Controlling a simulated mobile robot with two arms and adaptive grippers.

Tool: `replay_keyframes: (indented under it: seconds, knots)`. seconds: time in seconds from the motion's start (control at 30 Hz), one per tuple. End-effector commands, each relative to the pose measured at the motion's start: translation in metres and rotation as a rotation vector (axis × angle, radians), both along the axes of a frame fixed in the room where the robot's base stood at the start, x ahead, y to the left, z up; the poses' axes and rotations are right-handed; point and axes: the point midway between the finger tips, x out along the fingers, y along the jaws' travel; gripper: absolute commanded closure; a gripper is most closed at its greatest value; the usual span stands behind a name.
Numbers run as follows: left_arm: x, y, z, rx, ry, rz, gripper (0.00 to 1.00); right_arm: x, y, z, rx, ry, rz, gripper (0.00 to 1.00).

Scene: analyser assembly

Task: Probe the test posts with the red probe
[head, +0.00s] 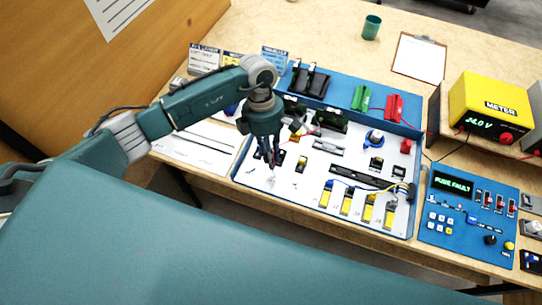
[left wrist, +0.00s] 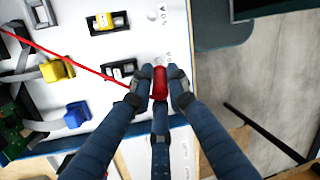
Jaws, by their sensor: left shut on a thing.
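My left gripper (head: 271,178) is over the left part of the white board (head: 262,205) in the blue tray. In the left wrist view, its fingers (left wrist: 163,85) are shut on the red probe (left wrist: 160,82). A thin red lead (left wrist: 75,62) runs from it to the upper left. The probe's tip is hidden, so I cannot tell whether it touches anything. Small round pale posts (left wrist: 152,15) with faint lettering show on the board just beyond the probe. The head view does not show the probe clearly. My right gripper is not in view.
The yellow meter (head: 495,100) reads 24.0 V. A blue panel (head: 440,215) at the right reads "FUSE FAULT". Yellow-and-black modules (head: 347,203) line the tray's front. Green (head: 361,97) and red (head: 394,106) parts stand behind.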

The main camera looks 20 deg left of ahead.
Motion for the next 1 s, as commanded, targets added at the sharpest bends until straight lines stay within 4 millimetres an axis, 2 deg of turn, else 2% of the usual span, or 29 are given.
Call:
replay_keyframes:
  seconds: [1.0]
  knots:
    - [0.0015, 0.0013, -0.0052, -0.001, 0.005, 0.010, 1.00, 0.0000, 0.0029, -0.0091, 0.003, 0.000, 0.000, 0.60]
